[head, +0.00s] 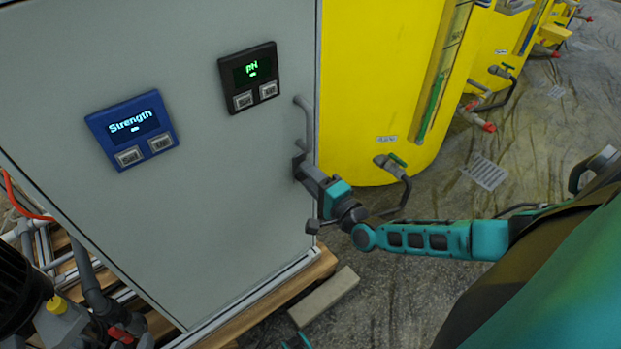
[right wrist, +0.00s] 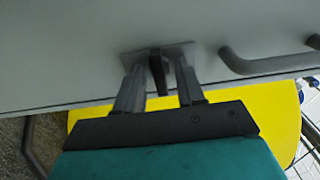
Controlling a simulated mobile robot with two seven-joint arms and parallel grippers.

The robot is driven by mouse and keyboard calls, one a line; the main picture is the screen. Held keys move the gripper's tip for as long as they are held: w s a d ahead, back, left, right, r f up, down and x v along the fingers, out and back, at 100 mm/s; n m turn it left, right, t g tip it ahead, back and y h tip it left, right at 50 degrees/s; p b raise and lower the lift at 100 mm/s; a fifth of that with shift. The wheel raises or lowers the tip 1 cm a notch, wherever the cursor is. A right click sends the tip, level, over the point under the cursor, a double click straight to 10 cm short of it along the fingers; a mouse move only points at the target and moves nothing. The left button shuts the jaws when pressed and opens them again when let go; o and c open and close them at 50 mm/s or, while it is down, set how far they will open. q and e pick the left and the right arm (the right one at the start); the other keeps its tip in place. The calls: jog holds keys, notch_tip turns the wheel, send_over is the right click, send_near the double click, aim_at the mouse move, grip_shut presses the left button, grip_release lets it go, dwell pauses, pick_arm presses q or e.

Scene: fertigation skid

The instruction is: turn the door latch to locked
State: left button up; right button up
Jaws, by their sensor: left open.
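The door latch (right wrist: 157,75) is a dark lever on a small grey plate on the grey cabinet door. In the right wrist view it stands between the two fingers of my right gripper (right wrist: 160,88), with narrow gaps showing beside it. The gripper is open around the latch. In the head view my right gripper (head: 299,168) reaches the door's right edge from the right and hides the latch. I cannot tell the latch's exact turn. A small teal part of my left gripper (head: 297,342) shows at the bottom edge; its fingers are barely visible.
A grey bar handle (head: 304,120) sits on the door just above the latch. A blue display (head: 131,129) and a black display (head: 249,77) are on the cabinet front. A yellow tank (head: 375,80) stands close on the right. Pipes and a pump lie lower left.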

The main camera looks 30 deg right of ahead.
pick_arm(q)
jog(key=shift+w+r, duration=0.1)
pick_arm(e)
grip_shut()
pick_arm(q)
jog(key=shift+f, duration=0.2)
jog(key=shift+r, duration=0.15)
pick_arm(e)
jog(key=shift+n, duration=0.3)
pick_arm(q)
jog(key=shift+s+a+r+p, duration=0.15)
jog(key=shift+r+p, duration=0.85)
jog(key=shift+p, duration=0.3)
jog(key=shift+s+a+r+p, duration=0.1)
jog(key=shift+r+p, duration=0.85)
jog(key=shift+p, duration=0.3)
pick_arm(e)
jog(key=shift+f+n, duration=0.1)
jog(key=shift+n, duration=8.5)
pick_arm(q)
jog(key=shift+a, duration=0.1)
